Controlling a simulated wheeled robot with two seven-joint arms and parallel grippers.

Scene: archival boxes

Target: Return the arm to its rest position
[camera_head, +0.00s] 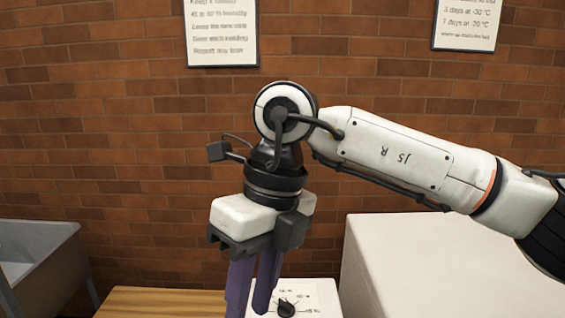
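My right arm (400,155) comes in from the right, and its gripper (252,302) hangs pointing down near the middle of the view. Its two purple fingers stand a little apart, and I see nothing held between them. The tip of the nearer finger is cut off by the bottom edge. The fingers overlap the left side of a white box with a dial in the picture; I cannot tell whether they touch it. My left arm and gripper are not in view.
The white box with a black dial (287,307) is at the bottom centre. A large white block (430,265) stands to its right. A wooden surface (150,302) is at the lower left, beside a grey bin (40,250). Two signs hang on the brick wall (130,130) behind.

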